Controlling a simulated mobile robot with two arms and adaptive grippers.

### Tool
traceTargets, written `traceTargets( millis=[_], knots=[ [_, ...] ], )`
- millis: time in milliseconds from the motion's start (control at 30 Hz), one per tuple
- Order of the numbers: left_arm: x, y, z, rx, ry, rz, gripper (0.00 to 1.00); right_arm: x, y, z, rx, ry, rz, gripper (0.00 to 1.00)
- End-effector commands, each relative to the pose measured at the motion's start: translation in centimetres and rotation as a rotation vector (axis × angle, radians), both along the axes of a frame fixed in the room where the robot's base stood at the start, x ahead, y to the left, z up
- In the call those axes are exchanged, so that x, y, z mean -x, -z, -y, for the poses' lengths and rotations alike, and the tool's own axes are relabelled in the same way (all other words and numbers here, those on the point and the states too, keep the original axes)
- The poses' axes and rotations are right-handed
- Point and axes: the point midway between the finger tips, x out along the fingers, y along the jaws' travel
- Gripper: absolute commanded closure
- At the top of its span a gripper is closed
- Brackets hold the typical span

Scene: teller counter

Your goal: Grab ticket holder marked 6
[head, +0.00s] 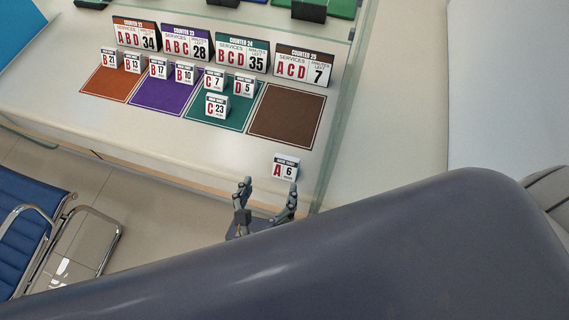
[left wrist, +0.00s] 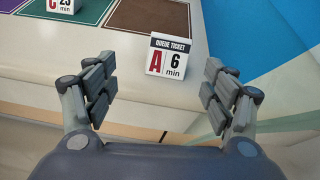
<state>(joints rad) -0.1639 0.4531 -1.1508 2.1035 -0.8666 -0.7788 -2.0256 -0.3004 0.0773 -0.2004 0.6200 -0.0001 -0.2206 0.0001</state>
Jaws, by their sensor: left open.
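The ticket holder marked A 6 (head: 285,168) is a small white card stand with a dark top band. It stands upright on the counter near its front right corner, below the brown mat. It also shows in the left wrist view (left wrist: 169,56), ahead of and between the fingers. My left gripper (head: 266,190) is open and empty, just in front of the holder and apart from it; its spread fingers show in the left wrist view (left wrist: 162,92). My right gripper is not in view.
Other ticket holders, such as C 23 (head: 216,106), stand on or by the orange, purple and green mats. The brown mat (head: 288,116) is bare. Larger counter signs (head: 303,67) stand behind. A glass panel (head: 347,100) edges the right; a blue chair (head: 30,230) stands at lower left.

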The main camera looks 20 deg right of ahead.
Motion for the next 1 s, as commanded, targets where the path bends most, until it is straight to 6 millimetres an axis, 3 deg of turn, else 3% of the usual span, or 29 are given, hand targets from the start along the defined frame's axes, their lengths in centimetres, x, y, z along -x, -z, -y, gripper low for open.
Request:
traceTargets(
  millis=[167,400,1000],
  knots=[
    [0.3,0.0,1.2,-0.069,0.079,0.07,0.23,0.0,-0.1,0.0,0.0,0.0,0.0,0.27],
    [-2.6,1.4,3.1,-0.07,0.079,0.072,0.23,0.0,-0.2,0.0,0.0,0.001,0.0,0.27],
    [-7.4,3.3,6.4,-0.067,0.079,0.067,0.23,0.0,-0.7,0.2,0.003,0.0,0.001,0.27]
  ],
)
